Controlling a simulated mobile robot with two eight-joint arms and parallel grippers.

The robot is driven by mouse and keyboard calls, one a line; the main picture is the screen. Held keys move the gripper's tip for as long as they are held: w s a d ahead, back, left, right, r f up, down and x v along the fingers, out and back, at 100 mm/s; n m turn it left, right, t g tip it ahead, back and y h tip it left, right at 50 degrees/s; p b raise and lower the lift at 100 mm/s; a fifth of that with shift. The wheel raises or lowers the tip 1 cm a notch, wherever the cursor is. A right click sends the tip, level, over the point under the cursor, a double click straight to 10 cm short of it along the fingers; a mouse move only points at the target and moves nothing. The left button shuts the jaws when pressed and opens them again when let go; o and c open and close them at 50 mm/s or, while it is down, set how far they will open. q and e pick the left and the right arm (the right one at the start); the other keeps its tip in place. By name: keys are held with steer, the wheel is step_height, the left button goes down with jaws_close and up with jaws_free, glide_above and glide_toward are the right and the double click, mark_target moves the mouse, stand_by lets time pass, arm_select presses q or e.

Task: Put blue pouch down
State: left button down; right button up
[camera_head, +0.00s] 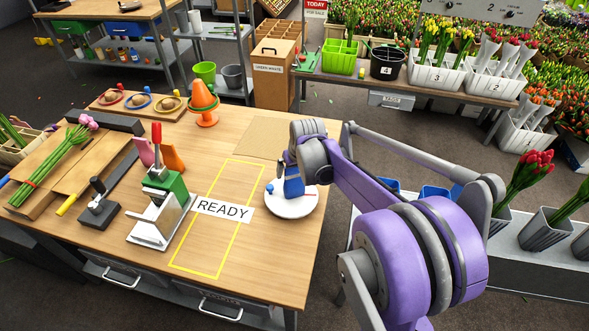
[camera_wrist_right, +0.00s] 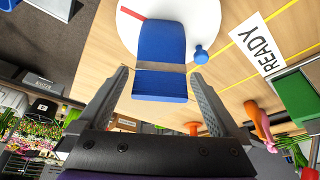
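The blue pouch (camera_head: 294,187) is on or just over a round white plate (camera_head: 290,209) at the table's right side. In the right wrist view, the pouch (camera_wrist_right: 161,42) shows a pale band across it, and the plate (camera_wrist_right: 128,28) lies behind it. My right gripper (camera_head: 291,166) is above the pouch. Its fingers (camera_wrist_right: 160,76) are spread on either side of the pouch's near end, with narrow gaps showing, so it looks open. Whether the pouch's base touches the plate is hidden. My left gripper is not in view.
A yellow-outlined area with a READY sign (camera_head: 223,209) lies left of the plate. A green and white press (camera_head: 163,205) stands farther left. A small blue knob (camera_head: 269,188) sits at the plate's edge.

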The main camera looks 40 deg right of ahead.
steer(key=shift+r, duration=0.1)
steer(key=shift+r, duration=0.3)
steer(key=p+v, duration=0.1)
steer(key=v, duration=1.1)
steer(key=s+a+f+n, duration=0.1)
steer(key=s+a+f, duration=0.4)
steer(key=s+a, duration=0.3)
steer(key=s+a+f+n+t+y, duration=0.1)
steer(key=s+a+f+n, duration=0.1)
steer(key=s+a+f, duration=0.4)
steer(key=s+a, duration=0.2)
steer(key=a, duration=0.3)
steer(key=shift+a+n, duration=0.3)
steer(key=shift+a, duration=0.05)
steer(key=shift+d, duration=0.1)
